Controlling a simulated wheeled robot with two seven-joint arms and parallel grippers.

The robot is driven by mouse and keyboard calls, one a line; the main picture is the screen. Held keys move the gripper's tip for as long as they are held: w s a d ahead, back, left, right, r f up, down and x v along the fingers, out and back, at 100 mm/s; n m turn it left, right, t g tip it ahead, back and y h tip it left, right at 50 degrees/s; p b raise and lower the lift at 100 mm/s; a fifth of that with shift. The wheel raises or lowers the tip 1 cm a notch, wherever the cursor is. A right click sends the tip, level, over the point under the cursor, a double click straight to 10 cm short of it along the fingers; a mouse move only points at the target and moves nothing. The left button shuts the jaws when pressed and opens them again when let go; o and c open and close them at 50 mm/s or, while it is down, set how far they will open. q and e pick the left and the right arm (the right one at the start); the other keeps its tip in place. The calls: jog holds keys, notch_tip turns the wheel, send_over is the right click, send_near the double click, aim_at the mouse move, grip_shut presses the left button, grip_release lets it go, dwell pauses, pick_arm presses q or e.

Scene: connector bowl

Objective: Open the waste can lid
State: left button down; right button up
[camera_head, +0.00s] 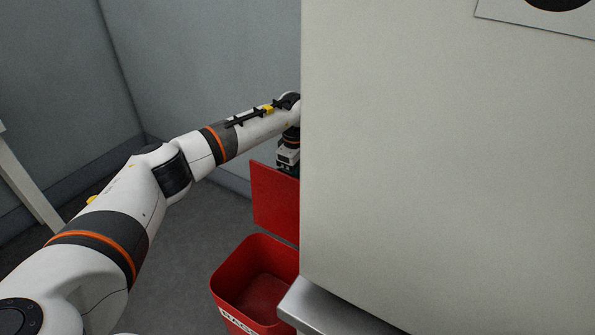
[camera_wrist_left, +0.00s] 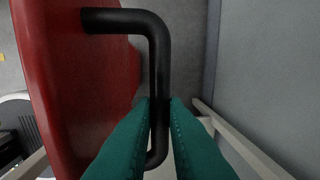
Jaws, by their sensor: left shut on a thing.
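The red waste can (camera_head: 262,285) stands on the floor at the lower middle of the head view, its open top showing an empty-looking inside. Its red lid (camera_head: 275,200) is raised and stands upright above and behind the can. My left gripper (camera_head: 287,160) is at the lid's top edge, partly hidden by the pale panel. In the left wrist view, the left gripper's green fingers (camera_wrist_left: 160,105) are shut on the black handle (camera_wrist_left: 158,50) of the red lid (camera_wrist_left: 75,80). My right gripper is not in view.
A large pale panel (camera_head: 440,160) fills the right half of the head view and hides part of the can and lid. A metal edge (camera_head: 335,310) lies below it. Grey walls (camera_head: 210,70) stand behind; grey floor (camera_head: 180,260) is clear left of the can.

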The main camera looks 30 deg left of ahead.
pick_arm(q)
jog(key=c, duration=1.8)
grip_release()
jog(key=shift+s+d+f, duration=0.1)
jog(key=shift+s+f, duration=0.15)
jog(key=shift+f, duration=0.25)
jog(key=o, duration=0.3)
jog(key=shift+w, duration=0.2)
jog(key=shift+o, duration=0.2)
jog(key=shift+r, duration=0.6)
notch_tip(320, 180, up, 11)
jog(key=p, duration=0.1)
jog(key=shift+s+p, duration=0.3)
jog(key=shift+s, duration=0.1)
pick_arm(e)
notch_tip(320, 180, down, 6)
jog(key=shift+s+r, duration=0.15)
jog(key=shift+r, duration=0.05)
pick_arm(q)
jog(key=shift+c, duration=0.5)
